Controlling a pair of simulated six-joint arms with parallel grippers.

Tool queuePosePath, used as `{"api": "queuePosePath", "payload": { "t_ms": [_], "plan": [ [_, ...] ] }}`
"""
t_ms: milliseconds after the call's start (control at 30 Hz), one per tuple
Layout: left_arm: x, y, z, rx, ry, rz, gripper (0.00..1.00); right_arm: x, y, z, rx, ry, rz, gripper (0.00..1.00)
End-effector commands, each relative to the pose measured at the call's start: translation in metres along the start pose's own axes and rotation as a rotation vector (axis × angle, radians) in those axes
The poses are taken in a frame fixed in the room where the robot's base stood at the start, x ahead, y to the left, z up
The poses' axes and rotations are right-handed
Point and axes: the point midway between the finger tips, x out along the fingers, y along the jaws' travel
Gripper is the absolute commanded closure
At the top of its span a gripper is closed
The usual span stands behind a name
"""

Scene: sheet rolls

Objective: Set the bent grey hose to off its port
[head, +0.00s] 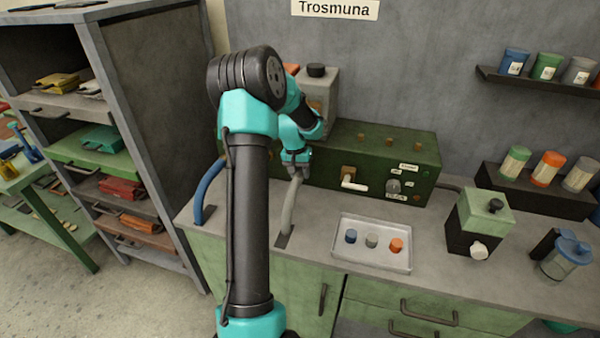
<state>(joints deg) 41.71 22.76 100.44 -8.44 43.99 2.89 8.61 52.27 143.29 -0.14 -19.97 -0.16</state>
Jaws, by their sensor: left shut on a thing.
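The bent grey hose (290,208) rises from a dark plate on the counter, left of the white tray. Its upper end is at my left gripper (295,168), which is shut on it in front of the green machine box (385,145). The port is hidden behind my gripper and arm, so I cannot tell whether the hose touches it. My right gripper is not in view.
A blue hose (203,192) stands to the left, behind my arm. A white tray (372,258) with blue, grey and orange caps lies on the counter. A green-topped box (480,222) and a lidded jar (563,258) stand at right.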

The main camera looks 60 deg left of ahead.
Motion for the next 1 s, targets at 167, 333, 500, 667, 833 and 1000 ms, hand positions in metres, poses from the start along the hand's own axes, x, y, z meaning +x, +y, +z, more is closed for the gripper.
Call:
{"api": "queuePosePath", "payload": {
  "t_ms": [167,333,500,667,833,1000],
  "plan": [
    [0.000,0.000,0.001,0.000,0.000,0.000,1.00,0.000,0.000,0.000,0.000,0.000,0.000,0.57],
    [-0.001,0.000,0.016,0.000,0.000,0.000,1.00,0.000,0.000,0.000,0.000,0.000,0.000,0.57],
    [-0.001,0.000,0.041,0.000,-0.001,0.000,1.00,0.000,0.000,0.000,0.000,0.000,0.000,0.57],
    [0.000,0.000,0.054,0.000,-0.001,0.000,1.00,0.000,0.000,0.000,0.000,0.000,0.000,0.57],
    [0.000,0.000,0.056,-0.001,-0.004,0.001,1.00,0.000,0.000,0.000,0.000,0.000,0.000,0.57],
    [0.001,0.000,0.057,0.000,-0.007,0.001,0.58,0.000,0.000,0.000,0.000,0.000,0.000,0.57]
  ]
}}
